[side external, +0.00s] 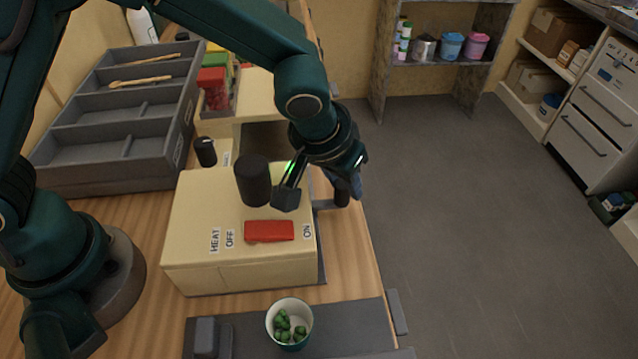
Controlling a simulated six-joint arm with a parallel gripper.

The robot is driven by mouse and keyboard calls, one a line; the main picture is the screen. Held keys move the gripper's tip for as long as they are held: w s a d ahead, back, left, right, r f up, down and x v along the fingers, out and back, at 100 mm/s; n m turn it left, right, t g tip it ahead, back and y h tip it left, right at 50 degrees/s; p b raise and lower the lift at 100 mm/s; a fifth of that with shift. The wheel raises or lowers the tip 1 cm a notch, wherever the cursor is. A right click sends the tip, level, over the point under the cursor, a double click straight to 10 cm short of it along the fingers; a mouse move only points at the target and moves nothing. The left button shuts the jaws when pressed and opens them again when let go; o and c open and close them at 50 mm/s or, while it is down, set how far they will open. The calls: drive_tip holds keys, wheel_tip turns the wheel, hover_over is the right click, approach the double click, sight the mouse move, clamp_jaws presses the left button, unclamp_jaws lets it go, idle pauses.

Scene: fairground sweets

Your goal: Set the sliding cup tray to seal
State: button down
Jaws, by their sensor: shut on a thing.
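A cream sealing machine (195,245) stands on the wooden bench, with HEAT, OFF and ON labels and a red switch (268,231) on top. A dark grey tray (250,343) lies in front of it, with a bar handle (397,312) on its right edge. A white cup (277,312) with green sweets stands upright on this tray, clear of the machine. My gripper (343,186) is at the machine's right side, shut on what looks like a dark grip at the end of a short bar (324,204). My wrist hides most of that hold.
A black cylinder (253,180) rises from the machine top, close to my wrist. A black knob (205,151) stands behind it. A grey compartment tray (115,155) with wooden tongs is at the back left. The floor (480,220) right of the bench is open.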

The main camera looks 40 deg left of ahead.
drive_tip(key=shift+s+d+f, duration=0.15)
drive_tip(key=shift+s+d, duration=0.55)
drive_tip(key=shift+s, duration=0.15)
drive_tip(key=shift+s+d+f, duration=0.15)
drive_tip(key=shift+s+d, duration=0.5)
drive_tip(key=shift+s, duration=0.2)
drive_tip(key=c, duration=0.6)
unclamp_jaws()
drive_tip(key=shift+w+r, duration=0.1)
drive_tip(key=shift+r, duration=0.3)
drive_tip(key=v, duration=0.4)
drive_tip(key=shift+s+r, duration=0.2)
